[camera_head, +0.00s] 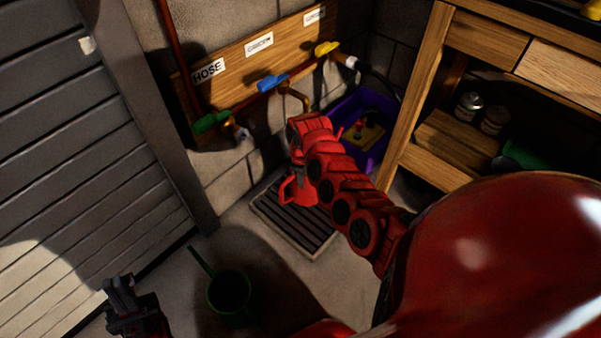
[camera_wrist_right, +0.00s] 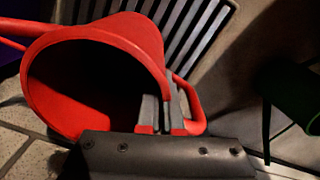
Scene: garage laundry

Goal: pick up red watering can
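The red watering can (camera_head: 297,191) stands on a dark slatted drain grate (camera_head: 300,232) by the wall. In the right wrist view its wide open mouth (camera_wrist_right: 55,85) faces the camera, with the loop handle (camera_wrist_right: 193,100) at the right. My right gripper (camera_wrist_right: 163,108) reaches down to the can. Its grey fingers are close together at the rim and handle, and look shut on the handle. In the head view my red right arm hides much of it. My left gripper (camera_head: 120,284) is at the bottom left, away from the can; its opening is unclear.
A purple crate (camera_head: 377,110) is behind the can. Taps and pipes (camera_head: 270,84) run along the wall above. A wooden shelf unit (camera_head: 440,140) stands at the right.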

